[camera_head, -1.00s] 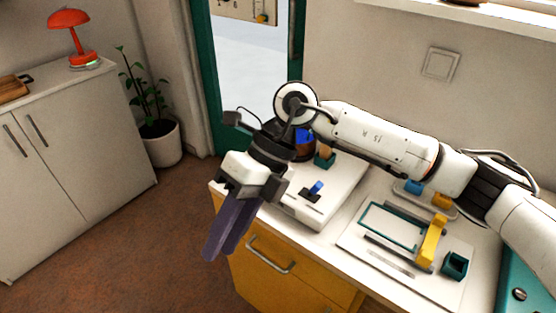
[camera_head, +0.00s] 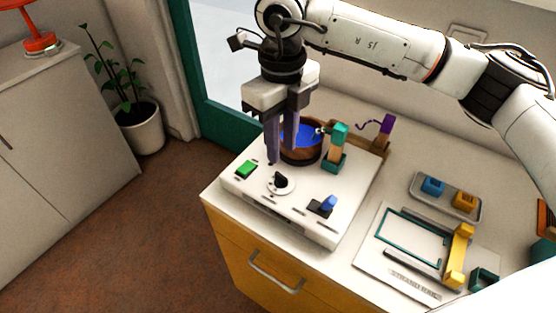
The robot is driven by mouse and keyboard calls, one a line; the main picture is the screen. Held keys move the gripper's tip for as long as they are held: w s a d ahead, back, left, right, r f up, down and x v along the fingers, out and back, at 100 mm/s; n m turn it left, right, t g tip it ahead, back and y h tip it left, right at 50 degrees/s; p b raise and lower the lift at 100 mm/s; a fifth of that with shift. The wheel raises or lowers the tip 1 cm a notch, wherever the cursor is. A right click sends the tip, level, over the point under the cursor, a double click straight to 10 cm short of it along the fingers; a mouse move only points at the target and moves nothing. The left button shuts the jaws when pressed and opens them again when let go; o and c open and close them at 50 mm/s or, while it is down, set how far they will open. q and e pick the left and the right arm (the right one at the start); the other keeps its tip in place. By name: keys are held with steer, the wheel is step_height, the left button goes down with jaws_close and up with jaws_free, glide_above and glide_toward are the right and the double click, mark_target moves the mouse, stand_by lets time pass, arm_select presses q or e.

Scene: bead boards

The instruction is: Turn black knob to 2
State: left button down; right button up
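The black knob (camera_head: 281,183) sits on top of a white box (camera_head: 240,187) near its front edge. The knob has a round dark base and a raised grip with a light mark. Scale numbers around it are too small to read. My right gripper (camera_head: 279,157) points down with dark purple fingers just behind and above the knob, apparently not touching it. Nothing shows held between the fingers; their gap is hard to judge. My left gripper is not in view.
The box also carries a green button (camera_head: 246,169) and a blue switch (camera_head: 325,205). A grey tray (camera_head: 446,206) and a board with a yellow handle (camera_head: 459,247) lie right.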

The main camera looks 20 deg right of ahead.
mark_target(281, 175)
step_height(281, 175, down, 8)
steer(key=shift+s+r+p, duration=0.1)
steer(key=shift+s+p, duration=0.05)
steer(key=shift+p, duration=0.25)
jaws_close()
